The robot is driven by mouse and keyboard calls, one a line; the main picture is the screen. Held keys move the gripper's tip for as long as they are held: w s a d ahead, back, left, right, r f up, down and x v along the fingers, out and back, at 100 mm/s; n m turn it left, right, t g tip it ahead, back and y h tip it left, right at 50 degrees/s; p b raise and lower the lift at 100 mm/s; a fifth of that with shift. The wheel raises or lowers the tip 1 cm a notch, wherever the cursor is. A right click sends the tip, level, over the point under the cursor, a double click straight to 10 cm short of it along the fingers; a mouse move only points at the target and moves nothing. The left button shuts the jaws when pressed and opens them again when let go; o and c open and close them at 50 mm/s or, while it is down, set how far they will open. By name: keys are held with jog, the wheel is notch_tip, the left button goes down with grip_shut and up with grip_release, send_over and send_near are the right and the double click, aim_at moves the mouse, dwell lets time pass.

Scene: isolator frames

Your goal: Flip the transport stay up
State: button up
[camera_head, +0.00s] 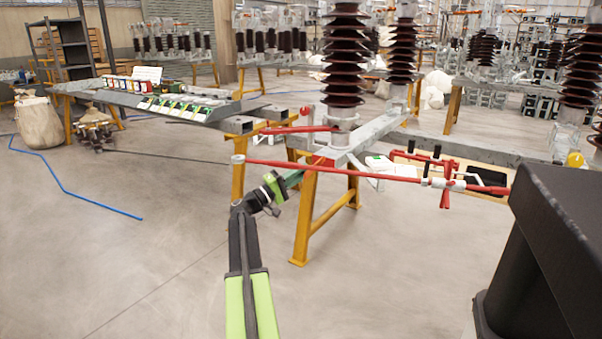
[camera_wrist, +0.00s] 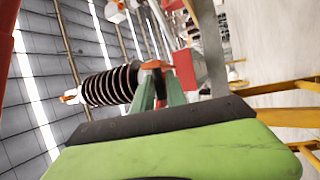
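A long red bar (camera_head: 340,171), which looks like the transport stay, runs nearly level across the near side of the isolator frame. Its left end has a pale round cap, and its right end reaches a cluster of red and white fittings. A shorter red bar (camera_head: 290,130) lies behind it by the insulator foot. My gripper (camera_head: 318,163) is close to the long bar's left half; contact is unclear. In the wrist view, my green fingers (camera_wrist: 158,70) have orange tips beside a red part (camera_wrist: 186,70). Whether they are open or shut is unclear.
The grey isolator frame (camera_head: 375,138) stands on yellow trestles (camera_head: 305,215) below dark ribbed insulators (camera_head: 345,55). A white box (camera_head: 378,164) and a wooden board (camera_head: 485,170) are behind the bar. A parts table (camera_head: 165,105) is at left.

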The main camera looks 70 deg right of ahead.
grip_shut()
dwell(1.0)
